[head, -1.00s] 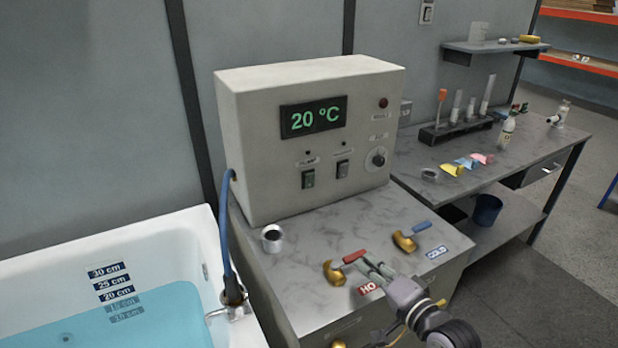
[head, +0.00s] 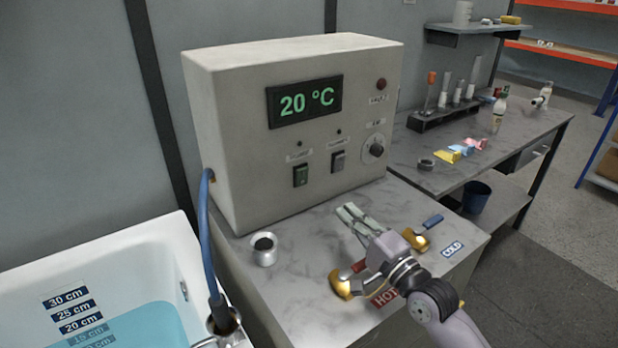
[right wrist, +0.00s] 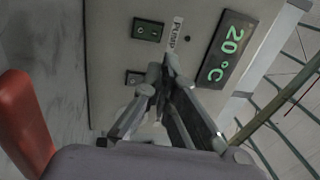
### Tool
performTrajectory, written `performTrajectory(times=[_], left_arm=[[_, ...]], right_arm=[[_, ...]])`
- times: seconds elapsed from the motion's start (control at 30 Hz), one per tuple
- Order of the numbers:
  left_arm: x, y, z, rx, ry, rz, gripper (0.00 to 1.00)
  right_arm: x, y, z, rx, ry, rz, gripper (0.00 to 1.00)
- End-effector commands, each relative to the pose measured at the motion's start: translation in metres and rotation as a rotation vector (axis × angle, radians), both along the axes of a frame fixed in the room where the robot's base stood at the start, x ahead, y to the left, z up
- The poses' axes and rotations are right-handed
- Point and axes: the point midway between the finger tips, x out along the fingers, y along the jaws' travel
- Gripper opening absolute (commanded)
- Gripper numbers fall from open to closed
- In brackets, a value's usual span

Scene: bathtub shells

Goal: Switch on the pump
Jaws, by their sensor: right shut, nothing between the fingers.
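The beige control box (head: 230,130) stands on the marble-topped cabinet. Its green pump switch (head: 300,175) is on the front, left of a grey switch (head: 338,161). The green switch also shows in the right wrist view (right wrist: 147,30), beside a PUMP label (right wrist: 175,32); a second switch (right wrist: 134,78) lies below it there. My right gripper (head: 352,213) is shut and empty, in front of the box and lower than the switches in the head view, apart from them. In the right wrist view its fingers (right wrist: 166,72) point toward the panel. My left gripper is not in view.
Brass taps with a red lever (head: 358,266) and a blue lever (head: 433,221) stand on the cabinet top; my right arm partly covers the red one. A small metal cup (head: 264,249) stands at left. The bathtub (head: 130,268) holds water. A blue hose (head: 205,240) runs down the box's left side.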

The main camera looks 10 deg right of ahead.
Motion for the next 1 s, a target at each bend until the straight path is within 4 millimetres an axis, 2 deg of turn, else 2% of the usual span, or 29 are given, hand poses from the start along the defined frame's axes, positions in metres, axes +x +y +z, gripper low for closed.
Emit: performTrajectory(times=[0.17, 0.27, 0.7, 0.83, 1.0], left_arm=[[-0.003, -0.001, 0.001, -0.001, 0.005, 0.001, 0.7], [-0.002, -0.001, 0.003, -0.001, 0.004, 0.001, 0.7], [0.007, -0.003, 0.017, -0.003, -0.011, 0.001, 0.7], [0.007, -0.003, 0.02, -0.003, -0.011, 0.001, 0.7], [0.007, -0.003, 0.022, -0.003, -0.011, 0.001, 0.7]], right_arm=[[0.003, 0.001, 0.001, -0.001, 0.0, 0.0, 0.0], [0.011, 0.004, 0.003, 0.001, -0.001, -0.001, 0.0], [0.093, 0.038, 0.017, -0.002, -0.002, 0.001, 0.0], [0.111, 0.046, 0.019, -0.002, -0.001, 0.0, 0.0], [0.125, 0.052, 0.02, -0.002, 0.0, 0.0, 0.0]])
